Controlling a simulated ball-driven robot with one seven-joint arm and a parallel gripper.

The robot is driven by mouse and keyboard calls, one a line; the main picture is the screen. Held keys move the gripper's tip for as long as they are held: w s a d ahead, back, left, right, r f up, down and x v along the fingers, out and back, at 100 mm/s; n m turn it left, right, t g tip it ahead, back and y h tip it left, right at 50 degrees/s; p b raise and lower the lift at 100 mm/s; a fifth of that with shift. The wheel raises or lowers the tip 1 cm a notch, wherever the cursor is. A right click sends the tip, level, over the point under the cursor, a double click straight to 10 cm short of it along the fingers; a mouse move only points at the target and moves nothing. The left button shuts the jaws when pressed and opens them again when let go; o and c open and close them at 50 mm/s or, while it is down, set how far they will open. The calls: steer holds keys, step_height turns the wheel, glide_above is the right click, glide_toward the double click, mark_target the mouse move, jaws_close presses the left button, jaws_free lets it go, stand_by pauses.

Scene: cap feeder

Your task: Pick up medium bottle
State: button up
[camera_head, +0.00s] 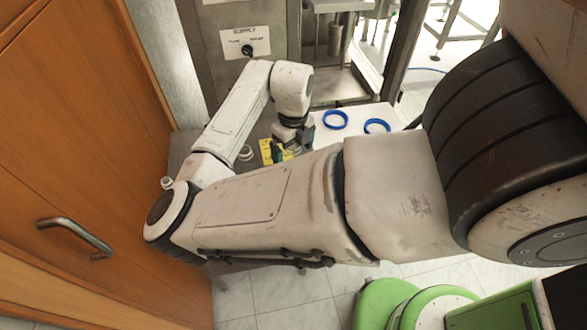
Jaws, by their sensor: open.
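My gripper (292,145) is at the end of my arm, low over the grey table (188,144) near the white surface. It is open, with its fingers pointing down, and is partly hidden by my own arm. A yellow object (266,151) lies or stands right beside the fingers. I cannot tell whether they touch. A small white ring-like item (246,153) sits left of it. A small white-topped item (167,183) shows at the table's left end, mostly hidden by my arm. I cannot make out clearly which item is the medium bottle.
A metal machine with a labelled knob panel (246,42) stands behind. A wooden door (75,150) with a handle (75,233) is close on the left. Tiled floor (290,290) shows below.

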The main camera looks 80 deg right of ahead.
steer(key=shift+f, duration=0.15)
steer(key=c, duration=1.4)
